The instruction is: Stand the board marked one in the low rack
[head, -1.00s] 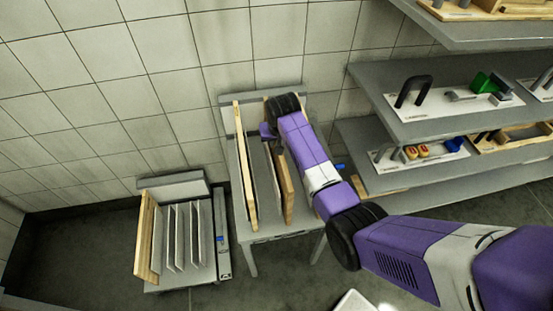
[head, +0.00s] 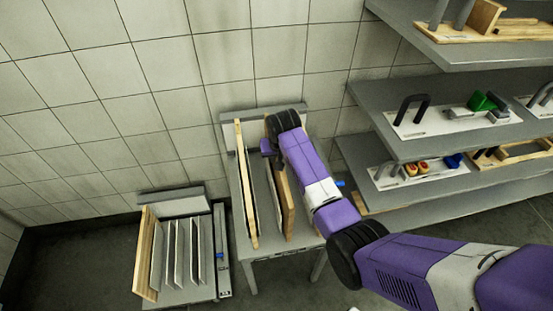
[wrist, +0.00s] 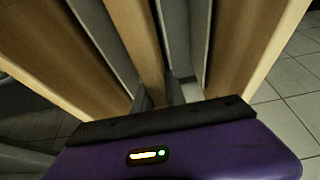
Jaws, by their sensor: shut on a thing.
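The low rack (head: 178,297) stands on the floor at the lower left in the head view. It has several thin upright dividers and a wooden board (head: 148,255) at its left end. A taller grey stand (head: 285,247) next to it holds a left wooden board (head: 246,195) and a right wooden board (head: 287,205), both upright. My gripper (head: 269,148) is at the back upper part of the right board, shut on a board; the arm partly hides the grip. In the wrist view a wooden board (wrist: 138,35) runs up from the jaws. No number mark is readable.
Grey shelves (head: 400,145) with tools and trays stand at the right. The tiled wall (head: 100,120) is close behind both stands. A narrow grey upright piece (head: 221,250) stands between the low rack and the taller stand. Grey panels (wrist: 194,40) flank the middle board in the wrist view.

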